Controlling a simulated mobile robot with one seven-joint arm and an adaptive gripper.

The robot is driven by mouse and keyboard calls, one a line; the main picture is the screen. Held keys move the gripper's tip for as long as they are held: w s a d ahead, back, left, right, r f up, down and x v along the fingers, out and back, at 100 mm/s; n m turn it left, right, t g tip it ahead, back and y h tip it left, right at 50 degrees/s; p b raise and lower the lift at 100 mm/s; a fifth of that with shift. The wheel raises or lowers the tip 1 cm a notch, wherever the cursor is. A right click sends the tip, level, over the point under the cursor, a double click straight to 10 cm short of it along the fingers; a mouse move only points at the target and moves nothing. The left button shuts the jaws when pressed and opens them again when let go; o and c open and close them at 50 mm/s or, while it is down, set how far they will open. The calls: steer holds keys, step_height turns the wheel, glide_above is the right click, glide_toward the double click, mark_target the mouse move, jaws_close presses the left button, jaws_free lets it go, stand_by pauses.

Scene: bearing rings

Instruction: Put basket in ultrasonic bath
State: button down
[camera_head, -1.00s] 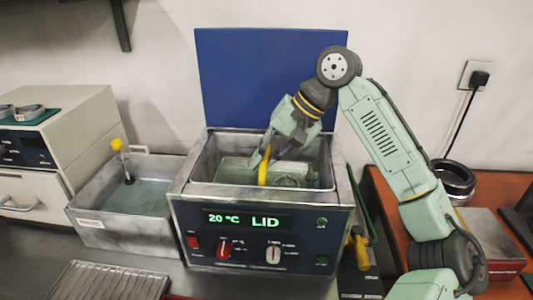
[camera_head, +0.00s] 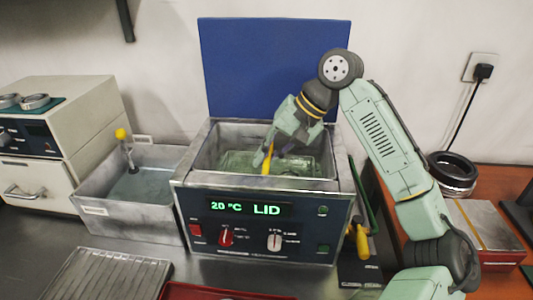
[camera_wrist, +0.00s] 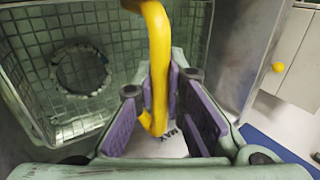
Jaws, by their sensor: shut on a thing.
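The ultrasonic bath (camera_head: 187,212) stands in the middle of the bench, its blue lid (camera_head: 275,70) raised behind it. Its display reads 20 °C and LID. The wire-mesh basket (camera_head: 232,160) is inside the bath's tank, low between the walls. My gripper (camera_head: 266,158) reaches down into the tank and is shut on the basket's yellow handle. In the wrist view, the yellow handle (camera_wrist: 160,60) passes between the purple finger pads, and the basket mesh (camera_wrist: 35,50) shows at the left with a ring (camera_wrist: 82,70) in it. Whether the basket touches the tank floor is hidden.
A metal tank of liquid (camera_head: 95,210) with a yellow-topped tool stands left of the bath. A grey ribbed tray (camera_head: 105,278) lies in front. A beige machine (camera_head: 75,120) is at far left. Dark rings (camera_head: 452,175) sit on the wooden table at right.

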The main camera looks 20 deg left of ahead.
steer(key=shift+s+d, duration=0.1)
steer(key=c, duration=1.6)
jaws_free()
steer(key=shift+f, duration=0.1)
step_height(320, 180, up, 3)
steer(key=p, duration=0.3)
steer(key=shift+r+p, duration=0.5)
steer(key=shift+r, duration=3.55)
steer(key=shift+f, duration=0.1)
